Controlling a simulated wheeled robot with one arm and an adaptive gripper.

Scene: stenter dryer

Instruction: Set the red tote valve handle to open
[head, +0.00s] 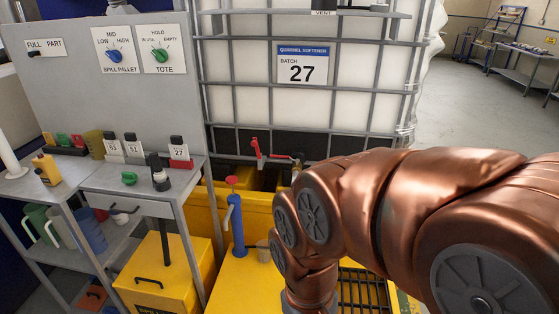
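The red tote valve handle (257,148) is at the lower front of the caged white tote (350,85), over the yellow spill pallet (250,211). Its red lever stands up at the left, and a red part runs right from its foot towards the outlet fitting. I cannot tell from this view whether the valve is open or closed. My copper arm reaches in from the right and bends down just right of and in front of the valve. My gripper is out of sight, hidden by the arm or below the picture.
A blue hand pump with a red top (236,222) stands in front of the pallet. Left is a grey bench (141,183) with bottles and labelled holders. A panel (85,60) behind carries a blue and a green knob. Open floor (470,110) lies at the far right.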

